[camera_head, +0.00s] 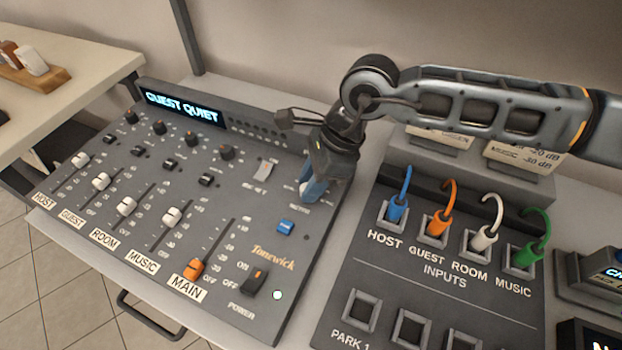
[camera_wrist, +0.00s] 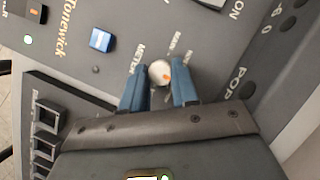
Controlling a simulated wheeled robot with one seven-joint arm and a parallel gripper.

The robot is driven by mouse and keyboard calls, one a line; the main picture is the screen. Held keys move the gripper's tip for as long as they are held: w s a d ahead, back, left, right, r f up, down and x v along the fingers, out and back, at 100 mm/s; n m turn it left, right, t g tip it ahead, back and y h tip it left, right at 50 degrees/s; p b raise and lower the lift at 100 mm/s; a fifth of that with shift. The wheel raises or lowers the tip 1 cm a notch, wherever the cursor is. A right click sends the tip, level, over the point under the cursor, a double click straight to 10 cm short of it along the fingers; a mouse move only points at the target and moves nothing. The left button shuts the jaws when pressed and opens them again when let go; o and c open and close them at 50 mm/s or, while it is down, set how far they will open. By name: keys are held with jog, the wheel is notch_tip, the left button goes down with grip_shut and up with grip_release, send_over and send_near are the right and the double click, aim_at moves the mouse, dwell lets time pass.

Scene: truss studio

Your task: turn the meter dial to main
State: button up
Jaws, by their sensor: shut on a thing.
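The meter dial (camera_wrist: 160,73) is a small pale round knob with an orange mark, on the grey mixer panel (camera_head: 130,220). In the wrist view the word METER stands to its left, and small labels, partly readable as MAIN, stand up and to its right. The orange mark sits toward the knob's lower right. My gripper (camera_wrist: 160,90) has its two blue fingers on either side of the knob, closed on it. In the head view my gripper (camera_head: 313,185) reaches down to the panel's right part, and the dial is mostly hidden by it.
A blue button (camera_head: 286,227) lies just below the dial. The mixer display (camera_head: 182,106) reads GUEST QUIET. An orange MAIN fader (camera_head: 194,268) and a power switch (camera_head: 254,281) are nearer the front. To the right, a patch panel (camera_head: 440,290) carries several coloured cables.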

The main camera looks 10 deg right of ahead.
grip_shut()
jog(key=shift+f+b, duration=0.1)
jog(key=shift+b, duration=0.35)
jog(key=shift+w+f+n+g+b, duration=0.15)
jog(key=shift+n+g+b, duration=0.15)
jog(key=shift+n+b, duration=0.45)
jog(key=n+b, duration=0.2)
jog(key=b, duration=0.1)
jog(key=shift+f+g, duration=0.1)
jog(key=shift+g, duration=0.3)
jog(key=n+g+h+b, duration=0.1)
jog(key=n+b, duration=0.3)
jog(key=b, duration=0.2)
jog(key=shift+w+a+n, duration=0.1)
jog(key=shift+w+n, duration=0.05)
jog(key=shift+n, duration=0.2)
jog(key=n+b, duration=0.2)
jog(key=n+g+h+b, duration=0.1)
jog(key=n+b, duration=0.1)
jog(key=shift+a+n+g, duration=0.1)
jog(key=shift+n+g, duration=0.2)
jog(key=n+h+b, duration=0.1)
jog(key=n, duration=0.1)
jog(key=n+h+b, duration=0.1)
jog(key=n+b, duration=0.1)
jog(key=shift+w+a+r+n, duration=0.1)
jog(key=shift+a+r+n, duration=0.05)
jog(key=shift+r+n, duration=0.25)
